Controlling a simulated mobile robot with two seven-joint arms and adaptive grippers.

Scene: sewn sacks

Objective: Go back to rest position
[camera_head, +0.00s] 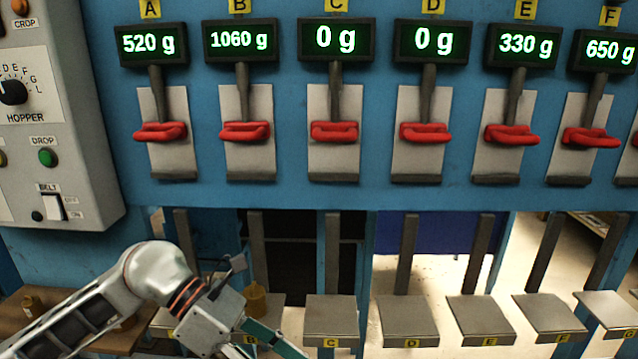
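My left arm comes in from the lower left, and its gripper (252,346) is low in front of scale plate B, cut off by the bottom edge. A teal finger shows, but the gap between the fingers is not clear. A small brown sack-like thing (256,299) stands on plate B just behind the gripper; I cannot tell whether they touch. My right gripper is not in view.
A blue frame (400,200) carries displays A to F above red handles (334,131). Plates C (331,312), D (408,317) and E (480,316) are bare. A grey control box (60,120) is at left. Another brown thing (32,304) is on a left shelf.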

